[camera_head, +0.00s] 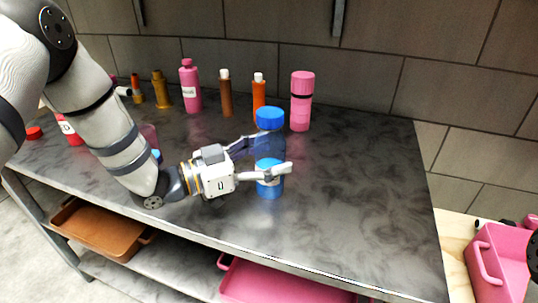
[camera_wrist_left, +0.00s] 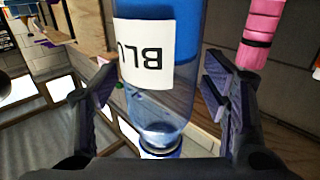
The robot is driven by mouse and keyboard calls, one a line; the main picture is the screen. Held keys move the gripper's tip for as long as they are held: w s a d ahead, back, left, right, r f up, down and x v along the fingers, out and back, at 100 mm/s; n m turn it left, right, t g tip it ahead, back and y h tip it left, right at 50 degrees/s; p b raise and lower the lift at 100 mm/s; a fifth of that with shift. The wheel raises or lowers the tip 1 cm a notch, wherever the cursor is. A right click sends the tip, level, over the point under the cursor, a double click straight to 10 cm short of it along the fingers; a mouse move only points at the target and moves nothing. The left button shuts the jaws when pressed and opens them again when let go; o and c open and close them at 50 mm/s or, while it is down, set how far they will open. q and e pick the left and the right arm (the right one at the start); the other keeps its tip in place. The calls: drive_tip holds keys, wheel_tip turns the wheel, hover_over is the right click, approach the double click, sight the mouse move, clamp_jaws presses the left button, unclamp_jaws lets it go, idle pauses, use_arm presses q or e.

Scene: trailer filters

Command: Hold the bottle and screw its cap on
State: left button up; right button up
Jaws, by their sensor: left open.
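A clear bottle (camera_head: 270,187) with blue contents in its lower part stands upright near the middle of the grey table. A wide blue cap (camera_head: 270,118) shows at its top; whether it is seated on the neck I cannot tell. My left gripper (camera_head: 263,158) is open, with one finger behind the bottle and one in front. In the left wrist view the bottle (camera_wrist_left: 160,105) appears inverted between the spread fingers, with gaps at both sides. Its white label reads "BLU". My right gripper is not in view.
Along the back of the marble-patterned table (camera_head: 350,190) stand a pink bottle (camera_head: 301,102), an orange bottle (camera_head: 259,92), a brown bottle (camera_head: 226,95) and others. A pink crate (camera_head: 478,262) is at the lower right. The table's right side is clear.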

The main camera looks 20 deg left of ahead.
use_arm(q)
drive_tip(key=p+v, duration=0.1)
drive_tip(key=v, duration=1.1)
drive_tip(key=shift+r, duration=0.15)
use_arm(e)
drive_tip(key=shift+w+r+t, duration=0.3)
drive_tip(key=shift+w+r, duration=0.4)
